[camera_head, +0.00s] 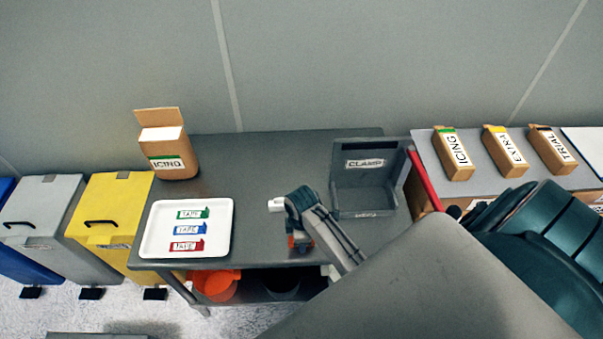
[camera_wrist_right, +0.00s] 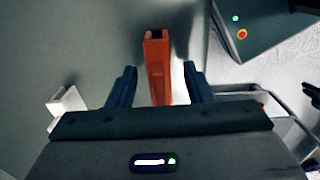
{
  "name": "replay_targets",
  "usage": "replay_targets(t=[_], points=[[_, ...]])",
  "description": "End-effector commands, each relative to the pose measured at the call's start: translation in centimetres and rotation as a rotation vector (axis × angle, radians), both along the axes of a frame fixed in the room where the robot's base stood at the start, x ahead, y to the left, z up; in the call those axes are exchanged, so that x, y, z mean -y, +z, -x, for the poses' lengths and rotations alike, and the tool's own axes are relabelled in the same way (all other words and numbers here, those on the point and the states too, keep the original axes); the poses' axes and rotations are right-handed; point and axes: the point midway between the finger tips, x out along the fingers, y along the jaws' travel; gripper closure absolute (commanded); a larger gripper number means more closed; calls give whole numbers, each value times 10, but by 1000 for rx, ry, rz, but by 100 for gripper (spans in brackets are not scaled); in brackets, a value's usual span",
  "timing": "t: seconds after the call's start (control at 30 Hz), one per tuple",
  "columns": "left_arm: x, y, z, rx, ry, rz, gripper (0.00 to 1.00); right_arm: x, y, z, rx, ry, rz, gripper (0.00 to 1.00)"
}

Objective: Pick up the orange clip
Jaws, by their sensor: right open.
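The orange clip (camera_wrist_right: 157,70) stands between the two dark fingers of my right gripper (camera_wrist_right: 161,72) in the right wrist view. Its top has a dark opening. The fingers are open, with a gap visible on each side of the clip. In the head view my right gripper (camera_head: 298,222) is over the grey table, and a small orange-red part of the clip (camera_head: 300,243) shows just below it. The rest of the clip is hidden by the gripper. My left gripper is not in view.
A small white piece (camera_head: 276,204) is just left of the gripper. A grey CLAMP bin (camera_head: 365,178) stands to the right. A white tray (camera_head: 218,240) with TAPE pieces and an ICING box (camera_head: 168,155) are to the left. The table (camera_head: 260,165) is clear behind the gripper.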

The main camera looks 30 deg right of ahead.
Motion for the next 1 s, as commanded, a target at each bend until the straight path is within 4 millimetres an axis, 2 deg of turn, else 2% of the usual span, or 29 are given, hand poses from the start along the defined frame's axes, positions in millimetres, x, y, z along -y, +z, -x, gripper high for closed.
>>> replay_targets(t=[0.1,0.3,0.37,0.53,0.57,1.0], points=[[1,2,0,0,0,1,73,0,-7,0,0,0,0,54],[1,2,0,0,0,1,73,0,-8,0,1,0,1,54],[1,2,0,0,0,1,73,0,-7,0,1,0,1,63],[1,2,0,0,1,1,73,0,-7,0,1,0,1,97],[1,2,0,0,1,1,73,0,-7,0,1,0,1,100],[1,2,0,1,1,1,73,1,-1,-6,3,-2,1,100]])
